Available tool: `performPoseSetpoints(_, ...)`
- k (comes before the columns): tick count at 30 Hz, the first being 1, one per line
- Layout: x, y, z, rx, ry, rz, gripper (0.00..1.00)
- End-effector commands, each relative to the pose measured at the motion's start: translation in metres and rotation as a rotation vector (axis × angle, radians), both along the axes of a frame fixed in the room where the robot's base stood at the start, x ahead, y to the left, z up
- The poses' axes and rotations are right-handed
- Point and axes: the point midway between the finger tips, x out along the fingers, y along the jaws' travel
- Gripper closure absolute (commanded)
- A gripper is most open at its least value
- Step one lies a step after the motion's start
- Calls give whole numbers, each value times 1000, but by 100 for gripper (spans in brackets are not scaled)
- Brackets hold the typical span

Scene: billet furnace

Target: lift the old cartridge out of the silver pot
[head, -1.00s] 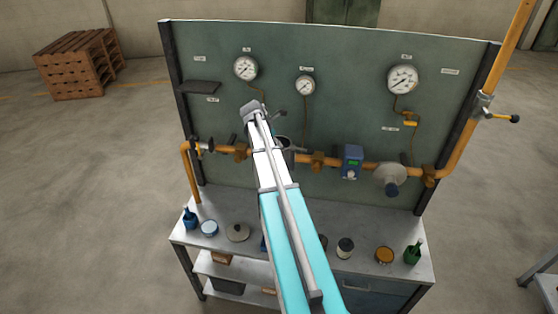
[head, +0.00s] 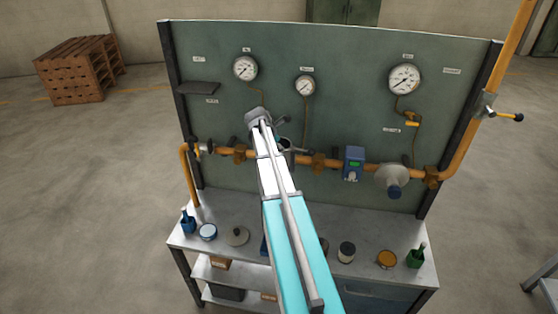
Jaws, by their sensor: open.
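The silver pot (head: 285,143) sits in the orange pipe line, mid-panel, in the head view. Its open top shows a dark inside, and my arm hides its left part. I cannot make out the old cartridge in it. My gripper (head: 280,120) is open, just above the pot and largely hidden behind the end of my arm. Whether it touches anything in the pot cannot be told.
The orange pipe (head: 330,164) carries a blue device (head: 354,163) and a silver round regulator (head: 391,180). A small dark shelf (head: 199,88) juts from the panel (head: 340,65). A grey lid (head: 237,236), tins and bottles stand on the bench (head: 212,216).

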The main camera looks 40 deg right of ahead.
Motion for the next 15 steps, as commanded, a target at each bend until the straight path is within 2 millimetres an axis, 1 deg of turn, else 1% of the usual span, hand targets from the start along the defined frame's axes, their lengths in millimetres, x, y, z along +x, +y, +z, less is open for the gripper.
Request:
performPoseSetpoints(3, 0, 0, 0, 0, 0, 0, 27)
performPoseSetpoints(5, 0, 0, 0, 0, 0, 0, 38)
performPoseSetpoints(6, 0, 0, 0, 0, 0, 0, 45)
performPoseSetpoints(8, 0, 0, 0, 0, 0, 0, 57)
performPoseSetpoints(9, 0, 0, 0, 0, 0, 0, 64)
performPoseSetpoints(15, 0, 0, 0, 0, 0, 0, 100)
